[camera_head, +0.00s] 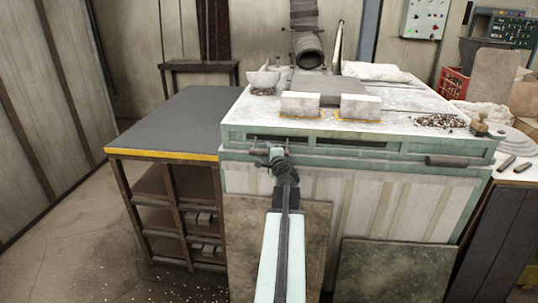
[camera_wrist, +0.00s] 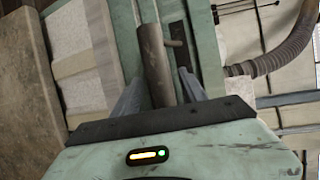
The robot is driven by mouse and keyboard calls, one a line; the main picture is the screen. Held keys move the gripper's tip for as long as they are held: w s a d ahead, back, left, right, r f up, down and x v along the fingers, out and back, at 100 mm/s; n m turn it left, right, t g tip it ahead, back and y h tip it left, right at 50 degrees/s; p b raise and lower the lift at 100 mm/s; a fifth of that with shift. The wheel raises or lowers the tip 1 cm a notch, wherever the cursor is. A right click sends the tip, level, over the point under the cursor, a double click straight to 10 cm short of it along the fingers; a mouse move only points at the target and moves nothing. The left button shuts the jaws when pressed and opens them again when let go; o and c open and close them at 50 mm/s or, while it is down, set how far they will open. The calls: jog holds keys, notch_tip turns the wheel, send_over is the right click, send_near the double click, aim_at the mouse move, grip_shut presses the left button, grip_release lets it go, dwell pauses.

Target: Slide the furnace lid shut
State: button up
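The furnace (camera_head: 340,190) is a wide block with pale green edges and a dusty white top. A flat dark grey plate (camera_head: 330,86) lies on its top behind two pale bricks; I cannot tell for sure whether it is the lid. My gripper (camera_head: 268,152) is at the left end of the furnace's front edge, by a short dark handle bar (camera_head: 254,138). In the wrist view, the handle (camera_wrist: 155,65) runs between my two fingers (camera_wrist: 160,85). The fingers are spread, with a narrow gap showing on the right side of the handle.
A second dark handle (camera_head: 446,161) is on the right of the front edge. A dark table (camera_head: 175,120) with a yellow edge adjoins the furnace on the left. Rubble (camera_head: 440,121) lies on the furnace top. A ribbed hose (camera_head: 307,45) stands behind it. Floor at left is open.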

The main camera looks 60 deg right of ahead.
jog(key=shift+s+a, duration=0.1)
jog(key=shift+s, duration=0.1)
jog(key=p+v, duration=0.1)
jog(key=v, duration=0.6)
jog(key=shift+a, duration=0.15)
jog(key=shift+r, duration=0.15)
